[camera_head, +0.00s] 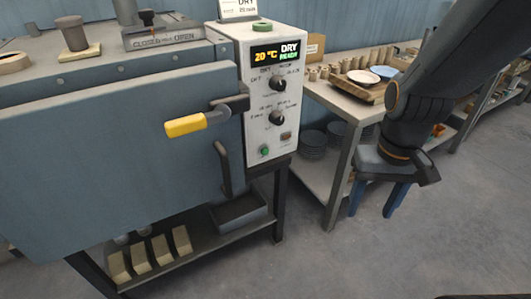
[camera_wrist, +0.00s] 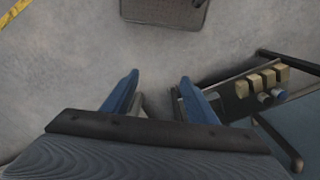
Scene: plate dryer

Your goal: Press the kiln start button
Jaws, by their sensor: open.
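The kiln (camera_head: 110,165) is a blue-grey box on a dark stand at the left in the head view. Its white control panel (camera_head: 272,95) faces right of the door and has a display reading 20 °C, DRY, READY. Two black knobs sit below the display. A green button (camera_head: 265,152) is near the panel's lower left, with a small brown switch (camera_head: 286,136) to its right. My gripper (camera_head: 378,212) hangs to the right of the panel, pointing down, open and empty, apart from the panel. In the wrist view its blue fingers (camera_wrist: 158,88) are spread over bare floor.
The yellow door handle (camera_head: 198,122) sticks out left of the panel. A lever marked closed and open (camera_head: 165,36) is on the kiln top. A workbench (camera_head: 340,103) with bowls and small pots stands behind my gripper. Floor (camera_head: 330,265) in front is clear.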

